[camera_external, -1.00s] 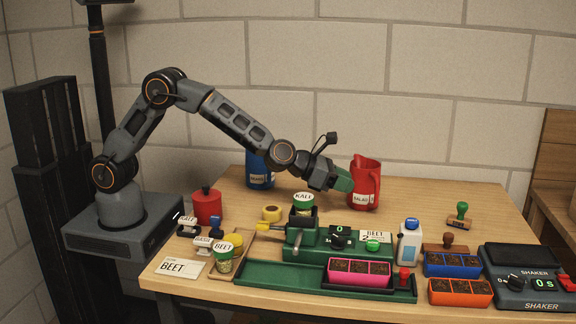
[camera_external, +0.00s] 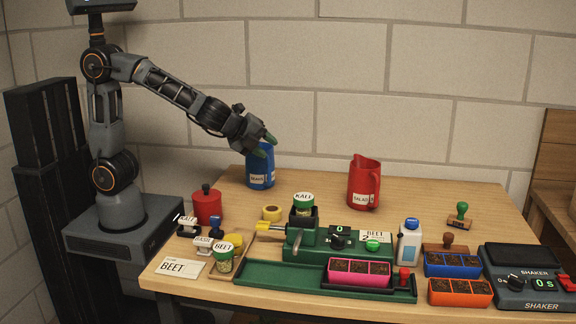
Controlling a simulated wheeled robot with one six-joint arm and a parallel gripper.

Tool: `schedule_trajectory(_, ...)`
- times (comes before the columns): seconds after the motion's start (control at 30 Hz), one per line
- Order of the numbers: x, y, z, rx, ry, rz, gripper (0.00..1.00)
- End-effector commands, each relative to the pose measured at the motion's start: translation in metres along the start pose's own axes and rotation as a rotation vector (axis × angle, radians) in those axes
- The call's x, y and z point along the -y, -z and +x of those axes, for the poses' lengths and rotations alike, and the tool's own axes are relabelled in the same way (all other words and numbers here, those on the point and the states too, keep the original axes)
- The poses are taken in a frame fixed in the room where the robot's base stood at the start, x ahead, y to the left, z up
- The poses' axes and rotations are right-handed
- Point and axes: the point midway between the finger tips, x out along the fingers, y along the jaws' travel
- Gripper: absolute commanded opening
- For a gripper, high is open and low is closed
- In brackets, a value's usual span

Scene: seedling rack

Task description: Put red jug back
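The red jug (camera_external: 364,183) stands upright on the table toward the back, right of the middle, with a white label low on its front. Nothing touches it. My gripper (camera_external: 266,146) is up at the back left, well to the left of the red jug, in front of or above the blue jug (camera_external: 262,173). The green fingertips look spread apart with nothing between them. The gripper overlaps the top of the blue jug in the picture, and I cannot tell whether they touch.
A green machine (camera_external: 320,245) with a KALE cup on top stands mid-table behind a green tray (camera_external: 260,272). A red canister (camera_external: 207,206), stamps and a BEET card (camera_external: 178,268) are at the left. Seedling trays and a shaker (camera_external: 525,280) are at the right.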

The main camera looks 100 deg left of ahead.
Motion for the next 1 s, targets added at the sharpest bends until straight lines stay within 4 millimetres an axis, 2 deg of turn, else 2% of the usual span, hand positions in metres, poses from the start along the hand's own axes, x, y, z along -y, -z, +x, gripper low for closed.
schedule_trajectory(0.03, -0.021, -0.012, -0.016, 0.006, -0.074, -0.168, 0.38)
schedule_trajectory(0.1, -0.052, -0.021, -0.035, 0.013, -0.19, -0.393, 0.38)
schedule_trajectory(0.2, -0.094, -0.024, -0.061, 0.023, -0.35, -0.669, 0.38)
schedule_trajectory(0.3, -0.127, -0.021, -0.084, 0.031, -0.494, -0.887, 0.38)
schedule_trajectory(0.4, -0.15, -0.015, -0.103, 0.036, -0.612, -1.044, 0.38)
schedule_trajectory(0.5, -0.165, -0.009, -0.116, 0.04, -0.696, -1.146, 0.38)
schedule_trajectory(0.63, -0.175, -0.005, -0.125, 0.042, -0.756, -1.213, 0.38)
schedule_trajectory(1.0, -0.175, -0.004, -0.128, 0.042, -0.77, -1.228, 0.38)
